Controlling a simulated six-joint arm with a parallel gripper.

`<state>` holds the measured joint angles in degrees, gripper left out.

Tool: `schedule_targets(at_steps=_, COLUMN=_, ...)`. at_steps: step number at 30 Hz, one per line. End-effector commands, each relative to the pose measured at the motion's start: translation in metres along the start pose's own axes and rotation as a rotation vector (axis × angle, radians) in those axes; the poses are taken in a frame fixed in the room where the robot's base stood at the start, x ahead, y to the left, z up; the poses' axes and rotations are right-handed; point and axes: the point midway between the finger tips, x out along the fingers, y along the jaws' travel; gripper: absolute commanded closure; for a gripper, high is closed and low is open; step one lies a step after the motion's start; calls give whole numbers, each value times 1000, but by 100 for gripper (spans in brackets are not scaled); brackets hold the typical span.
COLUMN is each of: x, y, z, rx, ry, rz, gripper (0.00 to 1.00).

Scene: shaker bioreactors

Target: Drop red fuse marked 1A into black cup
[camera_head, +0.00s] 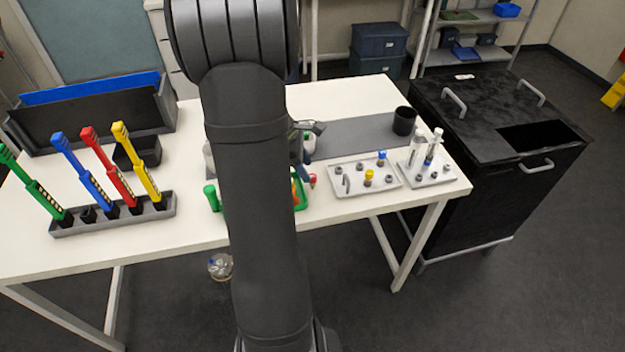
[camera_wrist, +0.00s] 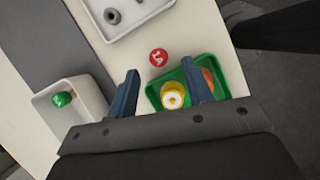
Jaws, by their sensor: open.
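The red fuse (camera_wrist: 158,57), marked 1A, stands on the white table between the tips of my gripper's fingers and a little beyond them in the wrist view. A small red top, probably the same fuse (camera_head: 312,180), shows beside my arm in the head view. My gripper (camera_wrist: 160,68) is open with nothing between its fingers. In the head view my arm hides most of it. The black cup (camera_head: 404,120) stands upright near the back right of the table, on or beside the grey mat. It is not in the wrist view.
A green tray (camera_wrist: 157,91) with yellow and orange pieces sits close by the right finger. A white tray (camera_wrist: 45,103) holds a green fuse (camera_wrist: 62,99). A white rack (camera_head: 340,189) and another with tubes (camera_head: 440,181) stand in front of the cup.

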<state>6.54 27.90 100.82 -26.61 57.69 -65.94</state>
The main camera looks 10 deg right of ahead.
Motion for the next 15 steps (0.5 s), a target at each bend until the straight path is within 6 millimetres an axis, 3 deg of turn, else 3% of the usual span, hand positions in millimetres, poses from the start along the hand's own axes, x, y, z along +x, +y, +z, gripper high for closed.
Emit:
schedule_targets(at_steps=6, x=31, y=1, z=0, rx=-1, ry=1, rz=-3, gripper=53)
schedule_targets(at_steps=15, x=34, y=1, z=0, rx=-1, ry=1, rz=-1, gripper=55)
